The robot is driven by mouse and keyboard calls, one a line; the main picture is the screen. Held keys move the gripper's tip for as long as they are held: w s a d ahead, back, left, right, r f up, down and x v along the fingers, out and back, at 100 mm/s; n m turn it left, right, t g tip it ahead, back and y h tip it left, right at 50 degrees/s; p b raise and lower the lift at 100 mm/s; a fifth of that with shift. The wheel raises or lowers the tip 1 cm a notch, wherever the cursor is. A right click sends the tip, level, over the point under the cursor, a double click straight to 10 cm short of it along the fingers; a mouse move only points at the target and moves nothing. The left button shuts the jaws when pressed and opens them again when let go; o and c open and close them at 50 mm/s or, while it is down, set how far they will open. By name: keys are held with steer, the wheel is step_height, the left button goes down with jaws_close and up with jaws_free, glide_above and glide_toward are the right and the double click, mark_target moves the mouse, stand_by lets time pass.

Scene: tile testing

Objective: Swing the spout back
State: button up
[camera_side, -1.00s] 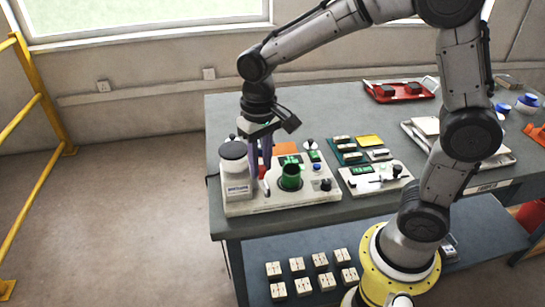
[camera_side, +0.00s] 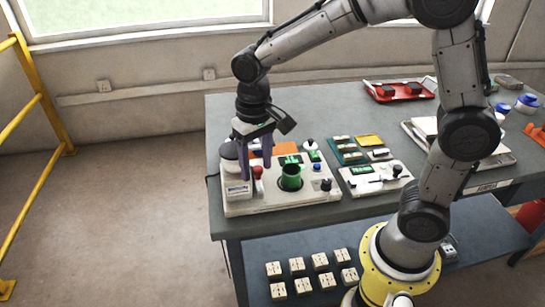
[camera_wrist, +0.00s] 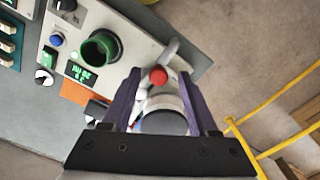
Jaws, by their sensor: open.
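The dispenser is a white jar with a dark lid (camera_wrist: 165,122), on the left end of the pale bench unit (camera_side: 300,203). A pale curved tube (camera_wrist: 173,50), which looks like the spout, shows beside the red ball knob (camera_wrist: 158,76) in the wrist view. The spout points away from the green cup (camera_wrist: 100,47). The red knob also shows in the side view (camera_side: 258,172). My gripper (camera_wrist: 158,82) is open, with its purple fingers either side of the knob; I cannot tell whether they touch it. In the side view my gripper (camera_side: 256,166) partly hides the jar (camera_side: 236,187).
The unit carries a green display (camera_wrist: 80,73) and a blue button (camera_wrist: 56,40). An orange mat (camera_side: 262,149) lies behind it. A smaller instrument (camera_side: 375,178) and a teal tray (camera_side: 347,150) stand to the right. Yellow railing (camera_side: 40,100) stands at far left.

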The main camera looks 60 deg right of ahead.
mark_target(258, 167)
steer(key=shift+r, duration=0.1)
steer(key=shift+r, duration=2.95)
steer(key=shift+d+r, duration=0.15)
steer(key=s+d+r+t, duration=0.2)
steer(key=s+r, duration=0.2)
steer(key=r, duration=0.1)
steer(key=s+d+f+n+t, duration=0.1)
steer(key=s, duration=0.5)
steer(key=s+d+f+n+t, duration=0.2)
steer(key=s, duration=0.5)
steer(key=shift+d+f+t, duration=0.15)
steer(key=shift+f+t, duration=0.15)
